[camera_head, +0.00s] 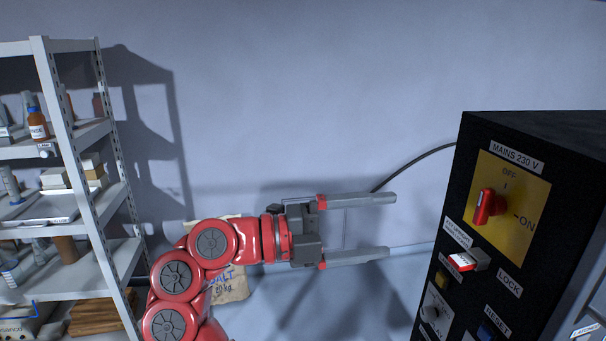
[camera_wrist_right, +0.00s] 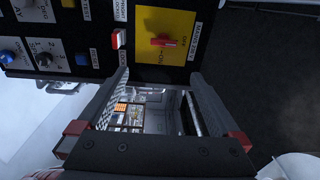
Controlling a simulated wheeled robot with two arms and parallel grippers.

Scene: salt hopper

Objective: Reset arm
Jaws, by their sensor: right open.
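My right arm (camera_head: 175,278) is red with grey joint caps and reaches in from the bottom of the head view. My right gripper (camera_head: 392,226) is open and empty, its two grey fingers pointing right toward the black control panel (camera_head: 455,215). The fingertips stop short of the panel in the picture. In the right wrist view the open fingers (camera_wrist_right: 160,88) frame an empty gap, with the panel beyond. The panel's red mains switch (camera_head: 484,206) sits on a yellow plate; it also shows in the wrist view (camera_wrist_right: 168,42). My left gripper is not in view.
A grey metal shelf (camera_head: 72,140) with bottles and boxes stands at the left. A salt sack (camera_head: 232,287) is partly hidden behind my arm. A red-and-white lock switch (camera_head: 463,261) and a blue reset button (camera_head: 487,330) are on the panel. A dark cable (camera_head: 415,160) runs along the wall.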

